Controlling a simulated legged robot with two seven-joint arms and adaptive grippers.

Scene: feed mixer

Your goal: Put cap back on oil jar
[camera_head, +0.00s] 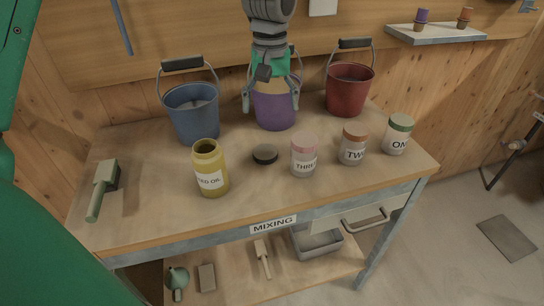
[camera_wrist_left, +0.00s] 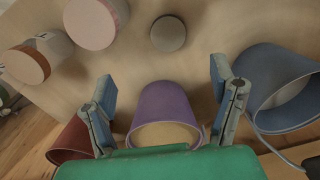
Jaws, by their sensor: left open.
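The oil jar (camera_head: 210,170) is yellow, stands upright and open on the bench, and has a white label. The dark round cap (camera_head: 265,154) lies flat on the bench to the right of the jar. In the wrist view the cap (camera_wrist_left: 168,34) shows at the top centre, beyond my fingers; the oil jar is not in that view. My left gripper (camera_head: 271,103) is open, its fingers spread in front of the purple bucket, behind and above the cap. In the wrist view my left gripper (camera_wrist_left: 163,78) has nothing between its fingers. My right gripper is not in view.
The purple bucket (camera_head: 275,112) stands between a blue bucket (camera_head: 193,115) and a red bucket (camera_head: 347,92). Jars with pink (camera_head: 303,158), brown (camera_head: 352,147) and green (camera_head: 397,136) lids stand right of the cap. A green-handled brush (camera_head: 103,190) lies at left. Bench between brush and oil jar is clear.

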